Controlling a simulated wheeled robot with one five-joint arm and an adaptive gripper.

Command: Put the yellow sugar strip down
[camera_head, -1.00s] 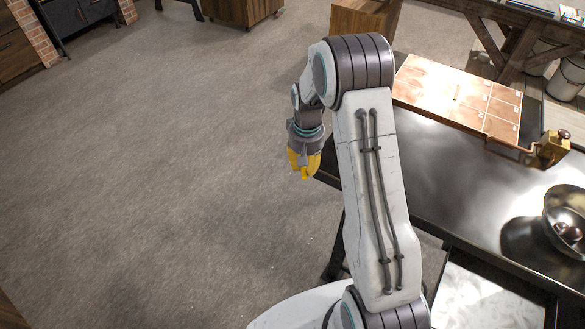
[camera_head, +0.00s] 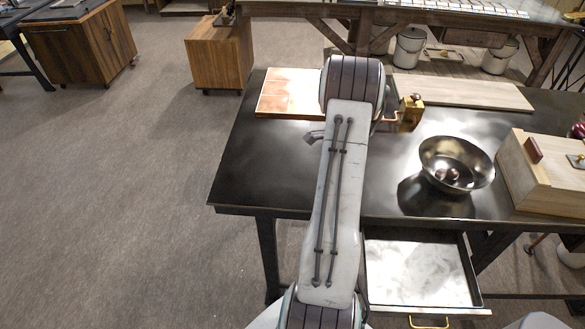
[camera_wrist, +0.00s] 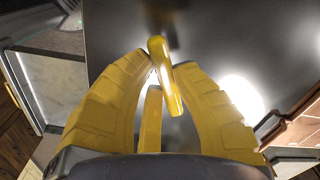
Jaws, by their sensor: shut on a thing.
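The yellow sugar strip (camera_wrist: 168,82) shows in the wrist view as a short, glossy yellow bar. My gripper (camera_wrist: 161,62) has yellow fingers and is shut on it, with the strip sticking out past the fingertips. Beneath it is the dark tabletop; the gap between them is hard to judge. In the head view my arm hides both gripper and strip. The dark, shiny table (camera_head: 260,175) stands in front of me, and my arm reaches over it.
A copper-toned board (camera_head: 280,92) lies at the table's back left, with a brass cranked device (camera_head: 410,112) right of it. A metal bowl (camera_head: 440,152) holding dark round things and a wooden box (camera_head: 535,180) stand right. A drawer (camera_head: 415,268) is open below. The table's left part is clear.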

